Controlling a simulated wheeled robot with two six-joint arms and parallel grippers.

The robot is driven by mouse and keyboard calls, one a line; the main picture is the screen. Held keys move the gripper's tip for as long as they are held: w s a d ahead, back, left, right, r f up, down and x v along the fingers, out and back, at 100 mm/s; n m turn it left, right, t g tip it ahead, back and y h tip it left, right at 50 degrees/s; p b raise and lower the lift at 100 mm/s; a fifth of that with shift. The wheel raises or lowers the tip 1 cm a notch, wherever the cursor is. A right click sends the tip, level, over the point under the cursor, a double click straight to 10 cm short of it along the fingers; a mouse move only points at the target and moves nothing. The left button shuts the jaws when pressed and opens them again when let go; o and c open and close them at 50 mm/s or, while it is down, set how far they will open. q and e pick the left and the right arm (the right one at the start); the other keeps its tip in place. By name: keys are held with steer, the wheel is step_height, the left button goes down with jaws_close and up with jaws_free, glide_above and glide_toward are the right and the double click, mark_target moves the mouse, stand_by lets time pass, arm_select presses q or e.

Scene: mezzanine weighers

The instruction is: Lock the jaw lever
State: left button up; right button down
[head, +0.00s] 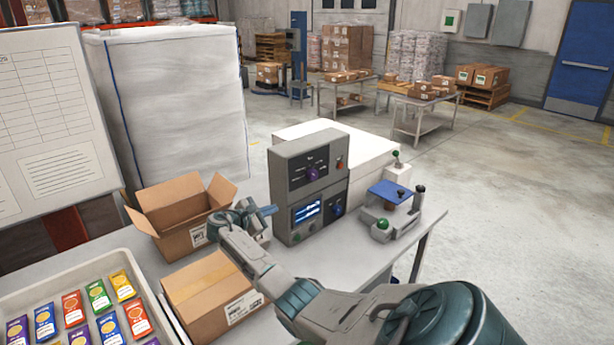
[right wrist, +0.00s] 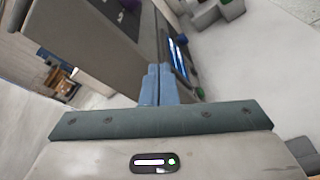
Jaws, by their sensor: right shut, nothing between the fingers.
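A small grey fixture (head: 403,222) stands near the table's right edge, with a blue plate (head: 390,193), a green ball knob (head: 383,223) and a dark upright knob (head: 420,189). I cannot tell for sure which of its parts is the jaw lever. My right gripper (head: 272,210) is shut and empty. It is at the left of the grey control box (head: 310,180), well away from the fixture. In the right wrist view its blue fingers (right wrist: 157,84) are together close to the box, and contact cannot be told. My left gripper is out of view.
An open carton (head: 180,210) stands left of my right gripper, and a closed carton (head: 212,297) lies below my forearm. A tray (head: 150,290) of coloured packets is at front left.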

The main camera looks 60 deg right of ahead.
steer(key=s+d+r+g, duration=0.1)
steer(key=s+d+r, duration=0.2)
steer(key=d, duration=0.2)
steer(key=s+d+r+m+g+h, duration=0.1)
steer(key=s+d+r, duration=0.2)
steer(key=d, duration=0.3)
steer(key=shift+s+d+r+m, duration=0.25)
steer(key=shift+d+r+m, duration=0.05)
steer(key=shift+r, duration=0.4)
